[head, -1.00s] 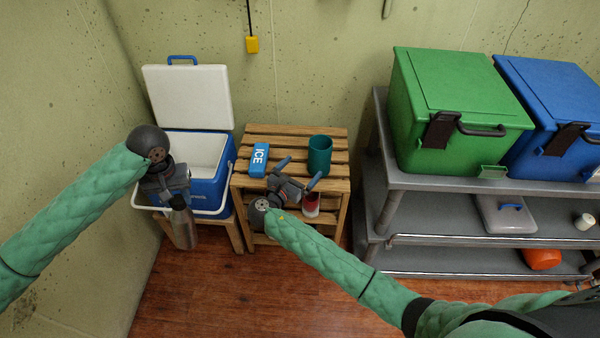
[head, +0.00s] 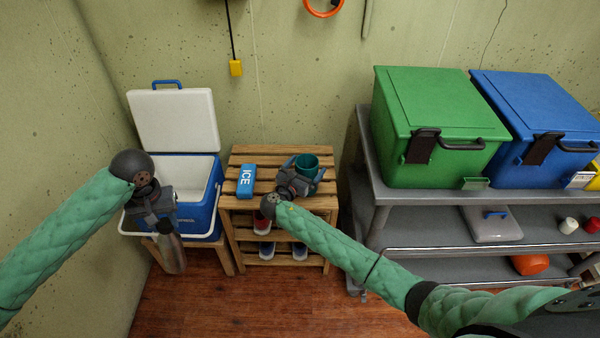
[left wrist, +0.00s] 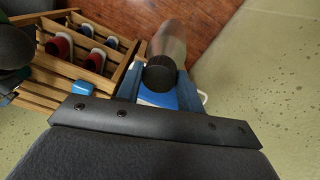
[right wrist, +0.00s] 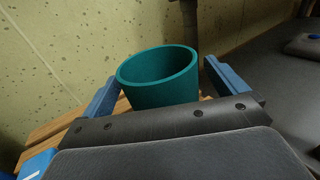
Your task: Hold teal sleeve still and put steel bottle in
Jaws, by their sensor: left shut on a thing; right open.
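The teal sleeve (head: 306,164) is an open-topped cup shape standing upright on the slatted wooden stand. In the right wrist view the sleeve (right wrist: 160,78) sits between the blue fingers of my right gripper (right wrist: 165,85), which is open with gaps on both sides. In the head view my right gripper (head: 303,180) is around the near side of the sleeve. My left gripper (head: 160,222) is shut on the steel bottle (head: 173,254), held in front of the cooler, tilted slightly. In the left wrist view the bottle's dark cap (left wrist: 160,73) is between the fingers.
A blue ICE pack (head: 246,181) lies on the wooden stand (head: 268,153), left of the sleeve. An open blue and white cooler (head: 203,215) stands left of it. Shoes sit on the lower shelves. A grey shelf rack (head: 362,185) with green and blue bins stands right.

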